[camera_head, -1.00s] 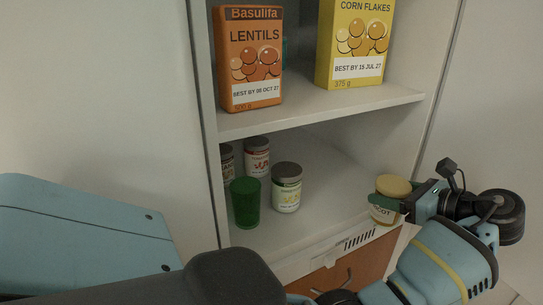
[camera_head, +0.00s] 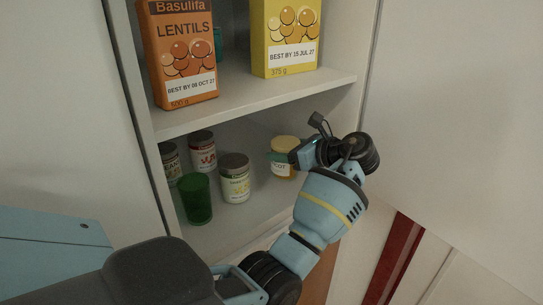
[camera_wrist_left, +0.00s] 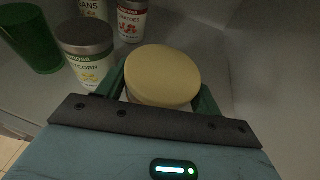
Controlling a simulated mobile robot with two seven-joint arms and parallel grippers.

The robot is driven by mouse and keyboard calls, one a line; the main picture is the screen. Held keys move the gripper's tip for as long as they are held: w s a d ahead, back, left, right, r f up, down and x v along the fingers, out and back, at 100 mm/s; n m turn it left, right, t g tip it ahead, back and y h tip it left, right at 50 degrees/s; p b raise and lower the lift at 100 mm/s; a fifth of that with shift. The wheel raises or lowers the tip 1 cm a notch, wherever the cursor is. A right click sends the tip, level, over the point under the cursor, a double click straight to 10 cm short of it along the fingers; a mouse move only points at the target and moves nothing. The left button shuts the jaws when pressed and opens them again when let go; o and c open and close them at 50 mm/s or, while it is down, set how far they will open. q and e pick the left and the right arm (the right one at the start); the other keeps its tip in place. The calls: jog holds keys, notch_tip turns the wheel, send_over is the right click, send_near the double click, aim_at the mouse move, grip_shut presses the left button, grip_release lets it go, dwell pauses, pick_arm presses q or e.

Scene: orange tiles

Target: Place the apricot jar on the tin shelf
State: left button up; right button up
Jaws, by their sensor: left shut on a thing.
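The apricot jar (camera_head: 281,170), with a cream-yellow lid and a partly hidden label ending in "COT", is inside the lower shelf (camera_head: 248,214), which holds the tins. My left gripper (camera_head: 294,157) reaches in from the right and is shut on it. In the left wrist view the jar's lid (camera_wrist_left: 162,74) sits between the green fingers. The jar looks upright. I cannot tell whether its base touches the shelf. A corn tin (camera_head: 235,184) stands to its left, apart from it. A tomato tin (camera_head: 202,150) and another tin (camera_head: 169,160) stand farther back. My right gripper is not in view.
A green cup (camera_head: 196,199) stands left of the corn tin. The shelf above holds a lentils box (camera_head: 182,60) and a corn flakes box (camera_head: 286,45). Its front edge (camera_head: 260,107) overhangs my left gripper.

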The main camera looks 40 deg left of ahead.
pick_arm(q)
jog(key=shift+s+a, duration=0.2)
jog(key=shift+a, duration=1.45)
jog(key=f, duration=0.1)
jog(key=a+f, duration=0.1)
jog(key=f, duration=0.1)
jog(key=shift+f, duration=0.25)
jog(key=shift+d, duration=0.1)
jog(key=o, duration=1.4)
jog(key=shift+f, duration=0.1)
jog(key=shift+c, duration=0.2)
jog(key=v, duration=1.2)
